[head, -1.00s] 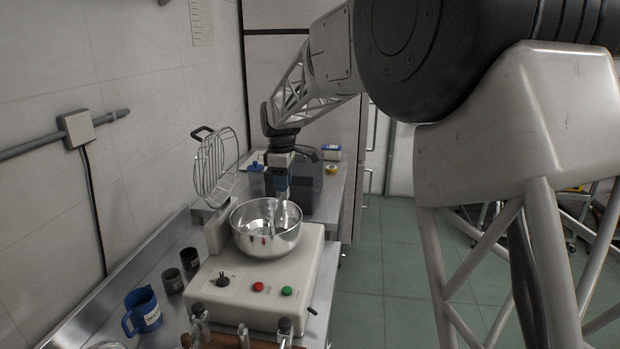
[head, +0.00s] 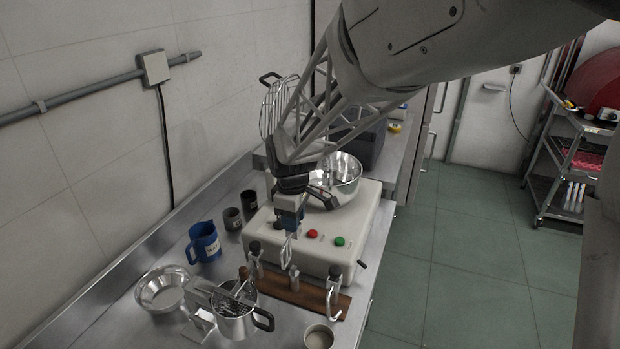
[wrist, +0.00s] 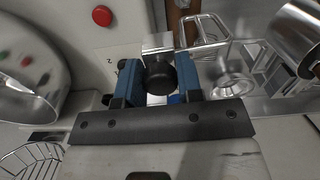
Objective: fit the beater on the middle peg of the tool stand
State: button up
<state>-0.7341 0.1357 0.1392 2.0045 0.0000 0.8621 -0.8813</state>
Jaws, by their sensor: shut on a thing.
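My gripper (head: 289,207) is shut on the upper end of the beater (head: 287,250), a pale metal tool hanging down below the jaws. In the wrist view, the blue fingers (wrist: 158,84) close on a dark round knob with a metal collar. The tool stand (head: 310,293) is a brown wooden bar with upright pegs in front of the mixer. Its middle peg (head: 293,279) looks bare. A metal hook tool (head: 333,303) is at the right peg, and the left peg (head: 254,258) has a dark top. The beater is near the stand's left half; its exact height is unclear.
The mixer (head: 366,222) with its steel bowl (head: 345,176) stands behind the stand. A blue jug (head: 206,241) and dark cups are to the left. A steel bowl (head: 163,288), a strainer pot (head: 236,312) and a small cup (head: 319,337) are in front.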

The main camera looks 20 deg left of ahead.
aim_at(294, 266)
jog(key=shift+m, duration=0.3)
jog(key=shift+s+d+f, duration=0.2)
jog(key=shift+s+f, duration=0.2)
jog(key=shift+s, duration=0.2)
jog(key=shift+s+d+f, duration=0.2)
jog(key=shift+s+f, duration=0.2)
jog(key=shift+s, duration=0.25)
jog(key=shift+s+d+f, duration=0.2)
jog(key=shift+s+f, duration=0.2)
jog(key=shift+s, duration=0.2)
jog(key=shift+f, duration=2.05)
jog(key=shift+f, duration=1.65)
jog(key=o, duration=1.1)
jog(key=shift+r, duration=0.1)
jog(key=shift+r, duration=3.85)
jog(key=shift+d, duration=0.1)
